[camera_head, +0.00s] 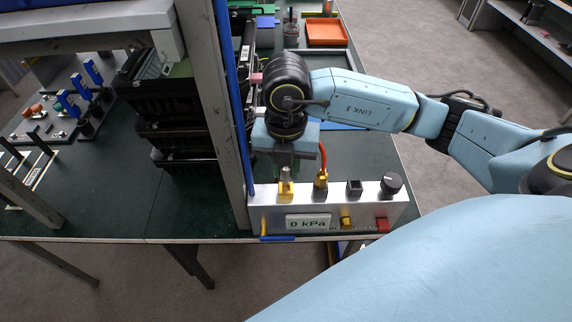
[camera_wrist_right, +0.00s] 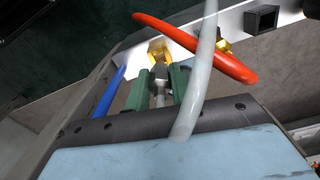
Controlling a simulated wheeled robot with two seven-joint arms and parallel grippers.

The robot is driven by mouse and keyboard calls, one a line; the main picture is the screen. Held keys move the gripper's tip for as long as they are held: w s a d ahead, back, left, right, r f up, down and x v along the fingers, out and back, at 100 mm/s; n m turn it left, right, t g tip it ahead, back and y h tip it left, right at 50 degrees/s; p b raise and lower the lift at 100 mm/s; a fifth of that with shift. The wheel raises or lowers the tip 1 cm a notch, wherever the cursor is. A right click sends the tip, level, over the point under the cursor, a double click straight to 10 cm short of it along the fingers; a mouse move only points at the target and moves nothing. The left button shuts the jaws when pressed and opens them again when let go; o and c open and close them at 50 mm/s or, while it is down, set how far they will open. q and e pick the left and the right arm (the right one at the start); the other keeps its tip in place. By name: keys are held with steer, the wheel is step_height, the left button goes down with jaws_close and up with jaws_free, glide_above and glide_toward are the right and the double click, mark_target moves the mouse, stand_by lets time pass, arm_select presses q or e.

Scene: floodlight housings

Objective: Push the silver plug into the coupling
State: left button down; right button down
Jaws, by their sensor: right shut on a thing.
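The silver plug (camera_head: 285,172) stands upright at the top of the brass coupling (camera_head: 286,190), on the left end of the silver panel box (camera_head: 262,214). My right gripper (camera_head: 285,160) points down over the coupling and is shut on the plug. In the right wrist view the green fingers (camera_wrist_right: 161,88) flank the plug (camera_wrist_right: 160,76), in line with the brass coupling (camera_wrist_right: 160,50). A pale hose (camera_wrist_right: 204,70) crosses close to the camera. How deep the plug sits in the coupling cannot be told. My left gripper is not in view.
A red hose (camera_head: 323,158) rises from a second brass fitting (camera_head: 321,185) just right of the plug. A black square part (camera_head: 354,187) and a black knob (camera_head: 391,183) follow. The display (camera_head: 308,222) reads 0 kPa. A grey post (camera_head: 222,100) stands close left.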

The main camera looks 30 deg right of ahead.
steer(key=shift+f+b, duration=1.5)
steer(key=shift+f, duration=0.2)
stand_by(1.1)
stand_by(0.9)
steer(key=c, duration=1.7)
jaws_free()
steer(key=shift+o, duration=0.6)
steer(key=shift+o, duration=0.6)
steer(key=o, duration=0.6)
steer(key=shift+c, duration=0.2)
steer(key=shift+o, duration=0.4)
steer(key=shift+r, duration=0.1)
